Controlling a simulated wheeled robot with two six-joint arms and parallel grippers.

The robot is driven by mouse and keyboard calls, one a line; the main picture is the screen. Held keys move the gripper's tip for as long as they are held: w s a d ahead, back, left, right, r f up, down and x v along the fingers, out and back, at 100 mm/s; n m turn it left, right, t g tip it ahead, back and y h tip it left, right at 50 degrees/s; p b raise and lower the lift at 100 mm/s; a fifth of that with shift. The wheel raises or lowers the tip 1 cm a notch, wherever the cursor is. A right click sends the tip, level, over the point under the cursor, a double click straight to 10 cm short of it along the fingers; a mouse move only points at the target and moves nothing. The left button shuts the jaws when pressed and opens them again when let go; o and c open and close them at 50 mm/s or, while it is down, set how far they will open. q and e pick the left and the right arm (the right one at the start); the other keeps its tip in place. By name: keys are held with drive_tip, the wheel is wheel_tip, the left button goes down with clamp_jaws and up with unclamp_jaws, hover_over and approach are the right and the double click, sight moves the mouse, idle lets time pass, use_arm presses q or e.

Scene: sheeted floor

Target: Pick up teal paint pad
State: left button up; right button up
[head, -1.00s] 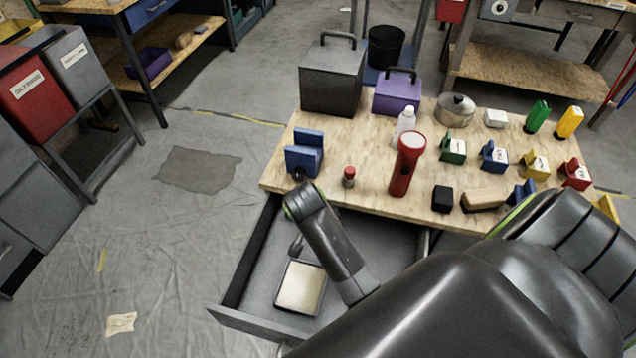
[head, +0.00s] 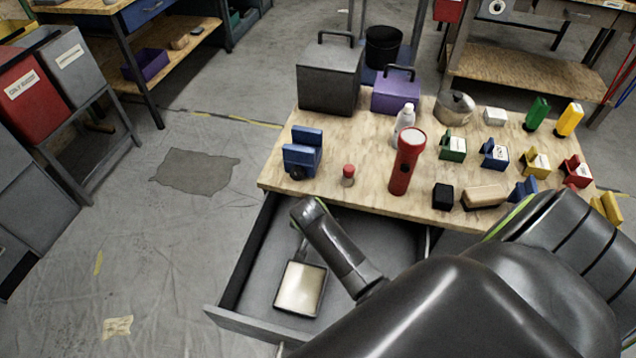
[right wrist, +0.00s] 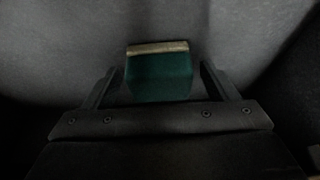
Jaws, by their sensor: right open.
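The teal paint pad (right wrist: 160,78) shows in the right wrist view as a dark teal block with a tan strip along its upper edge. My right gripper (right wrist: 160,88) is open, with one finger on each side of the pad. A gap shows at each side; whether the fingertips reach far enough down around it I cannot tell. In the head view my right arm reaches over the open drawer (head: 255,325), and its gripper and the teal pad are hidden. My left gripper is not in view.
A shallow tray-like object (head: 300,288) with a pale face lies in the drawer. The drawer walls are close to my arm.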

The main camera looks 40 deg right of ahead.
drive_tip(key=shift+c, duration=0.4)
drive_tip(key=c, duration=1)
drive_tip(key=shift+r, duration=0.15)
wheel_tip(320, 180, up, 18)
drive_tip(key=p, duration=2)
drive_tip(key=o, duration=0.5)
drive_tip(key=c, duration=0.4)
